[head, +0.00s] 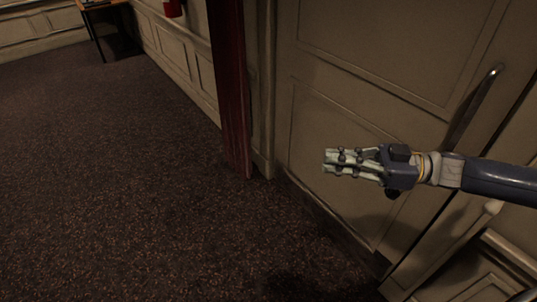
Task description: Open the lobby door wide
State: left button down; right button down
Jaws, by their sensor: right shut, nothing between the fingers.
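The lobby door (345,110) is a beige panelled door at the right of the head view. It looks closed or nearly so in its frame; I cannot tell exactly. A dark bar handle (474,103) runs slanting along its right side. My right gripper (328,161) reaches in from the right edge, in front of the door's lower part. It points left, its fingers are shut and empty, and it is apart from the handle, below and left of it. Whether it touches the door is unclear. My left gripper is out of view.
A dark red curtain (230,90) hangs left of the door frame. Dark speckled carpet (120,190) lies open at the left and centre. A small table (99,5) and a red object (173,8) are at the far wall. Panelling (470,275) stands at lower right.

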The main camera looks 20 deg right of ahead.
jog(key=p+x, duration=0.3)
jog(key=x, duration=1)
jog(key=shift+a, duration=0.3)
jog(key=shift+w, duration=0.1)
jog(key=shift+d+p, duration=0.1)
jog(key=shift+p, duration=0.2)
dwell(1.0)
